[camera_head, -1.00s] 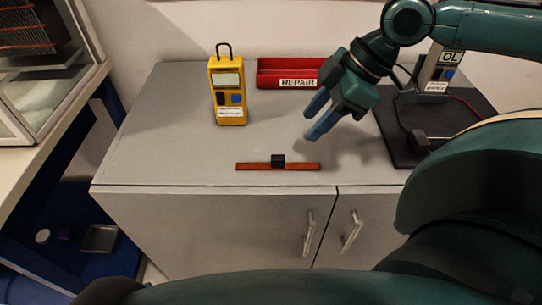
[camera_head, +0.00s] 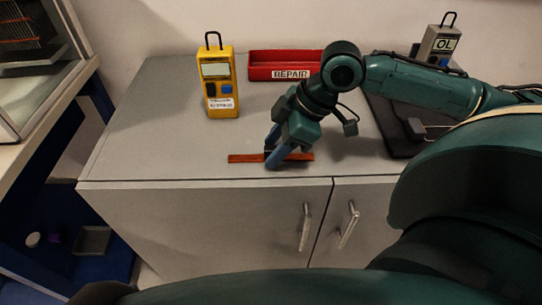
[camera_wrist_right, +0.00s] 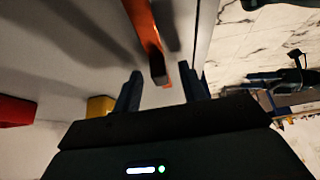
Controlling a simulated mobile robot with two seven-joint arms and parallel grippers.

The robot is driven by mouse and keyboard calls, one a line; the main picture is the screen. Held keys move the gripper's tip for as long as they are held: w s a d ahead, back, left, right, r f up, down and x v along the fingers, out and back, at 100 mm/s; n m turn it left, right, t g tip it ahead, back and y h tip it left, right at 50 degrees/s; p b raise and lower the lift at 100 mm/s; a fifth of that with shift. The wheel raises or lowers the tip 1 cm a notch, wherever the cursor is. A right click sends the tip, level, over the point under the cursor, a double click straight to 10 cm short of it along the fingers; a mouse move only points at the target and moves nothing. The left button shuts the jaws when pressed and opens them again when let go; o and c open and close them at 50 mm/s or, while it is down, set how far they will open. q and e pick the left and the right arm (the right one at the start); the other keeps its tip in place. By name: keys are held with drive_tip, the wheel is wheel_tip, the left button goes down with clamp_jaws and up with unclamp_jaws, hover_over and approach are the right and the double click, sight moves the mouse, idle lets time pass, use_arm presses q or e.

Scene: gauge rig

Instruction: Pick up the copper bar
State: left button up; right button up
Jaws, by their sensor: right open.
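The copper bar (camera_head: 242,158) lies flat on the grey cabinet top near its front edge, running left to right. A small black block at its middle is now mostly hidden behind my fingers. My right gripper (camera_head: 271,158) is at the bar's middle, its blue fingers pointing down and open. My left gripper is not in view.
A yellow meter (camera_head: 217,84) stands at the back left. A red tray labelled REPAIR (camera_head: 268,66) is behind my arm. A grey meter reading OL (camera_head: 437,44) stands at the back right by a black mat (camera_head: 390,135). The top left of the bar is clear.

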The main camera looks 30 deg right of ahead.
drive_tip(key=shift+c, duration=0.3)
clamp_jaws()
idle(0.4)
